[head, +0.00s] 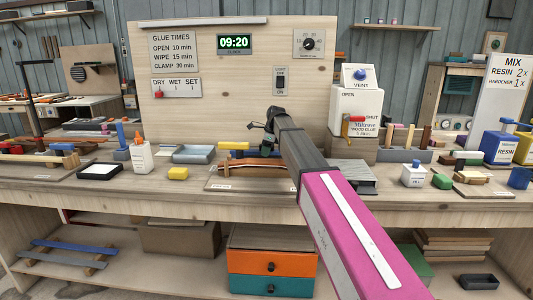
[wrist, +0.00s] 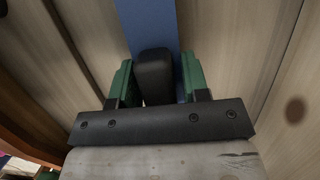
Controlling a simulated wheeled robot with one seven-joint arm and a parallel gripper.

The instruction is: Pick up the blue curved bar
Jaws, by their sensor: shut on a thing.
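In the wrist view the blue bar (wrist: 147,22) runs from the top edge down between the two green finger pads of my gripper (wrist: 158,80). The jaws are shut on it. A dark rounded block between the pads hides part of the bar, so its curve and ends cannot be seen. In the head view my gripper (head: 264,134) is small and dark, above the middle of the bench, in front of the wooden panel. The bar is hard to make out there.
A reddish-brown curved piece (head: 250,164) lies on a board below my gripper. The glue dispenser (head: 355,112) stands to the right. The bench's front edge (head: 130,196) is mostly clear.

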